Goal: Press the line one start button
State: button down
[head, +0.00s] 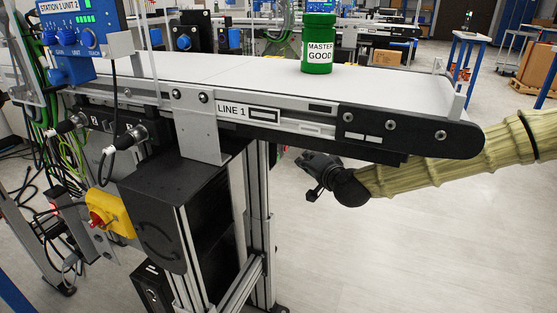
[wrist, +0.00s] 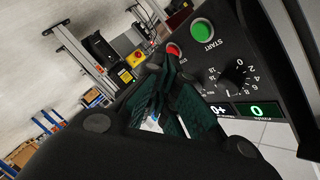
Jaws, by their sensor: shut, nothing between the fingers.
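The green start button (wrist: 203,32), labelled START, is on a dark control panel (wrist: 262,73) in the wrist view. A red button (wrist: 174,50) sits beside it, to the left. My gripper (wrist: 162,74) is shut and empty, its dark green fingertips appearing close to the red button and left of the green one. I cannot tell whether they touch the panel. In the head view my gripper (head: 306,160) is below the far right part of the LINE 1 conveyor (head: 400,88). The panel's buttons do not show in the head view.
The panel also has a black dial (wrist: 235,75) and a lit green display (wrist: 258,110). A green jar (head: 318,50) labelled MASTER GOOD stands on the belt. A yellow switch box (head: 108,212) is at lower left. The conveyor edge is just above my arm.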

jog(key=shift+w+a, duration=0.3)
jog(key=shift+a, duration=0.6)
jog(key=shift+w+a, duration=0.25)
jog(key=shift+a, duration=0.65)
